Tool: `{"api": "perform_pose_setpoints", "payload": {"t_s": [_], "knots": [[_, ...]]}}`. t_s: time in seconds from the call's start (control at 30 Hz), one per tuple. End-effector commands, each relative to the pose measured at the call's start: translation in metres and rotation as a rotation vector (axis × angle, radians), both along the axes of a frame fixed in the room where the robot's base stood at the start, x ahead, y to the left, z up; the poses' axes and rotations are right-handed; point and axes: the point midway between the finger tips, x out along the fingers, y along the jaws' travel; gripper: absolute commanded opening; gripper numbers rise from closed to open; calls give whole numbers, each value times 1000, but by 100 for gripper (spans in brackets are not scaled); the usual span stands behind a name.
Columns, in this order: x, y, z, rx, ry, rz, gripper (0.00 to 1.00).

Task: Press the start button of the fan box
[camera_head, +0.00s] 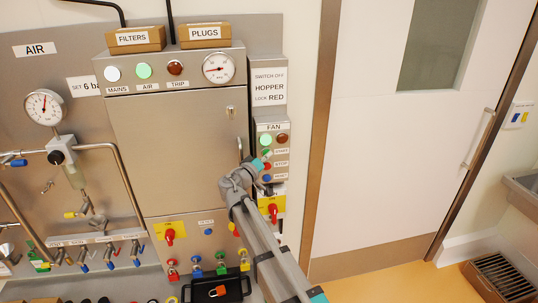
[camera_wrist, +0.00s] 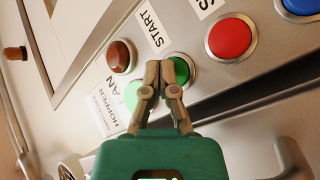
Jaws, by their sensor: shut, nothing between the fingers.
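The fan box (camera_head: 273,127) is a grey panel right of the steel cabinet, with a FAN label on top. Its green start button (camera_wrist: 184,66) is in the wrist view beside the START label (camera_wrist: 150,28). My gripper (camera_wrist: 167,72) is shut and empty. Its fingertips are over the left part of the start button and hide some of it. I cannot tell whether they touch it. In the head view my gripper (camera_head: 264,158) is at the box's button column and partly covers it.
The red stop button (camera_wrist: 231,38) and blue button (camera_wrist: 302,4) lie beyond the start button. A pale green lamp (camera_wrist: 134,94) and a dark red lamp (camera_wrist: 120,56) are close to my fingers. A yellow plate with a red switch (camera_head: 272,208) is below the box.

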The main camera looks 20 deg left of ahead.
Motion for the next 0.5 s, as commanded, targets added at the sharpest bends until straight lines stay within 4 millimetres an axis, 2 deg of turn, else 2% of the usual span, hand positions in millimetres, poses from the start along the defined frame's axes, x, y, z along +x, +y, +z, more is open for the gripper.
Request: {"api": "perform_pose_setpoints", "payload": {"t_s": [0.5], "knots": [[-13,-4,-2,-1,1,3,0]]}}
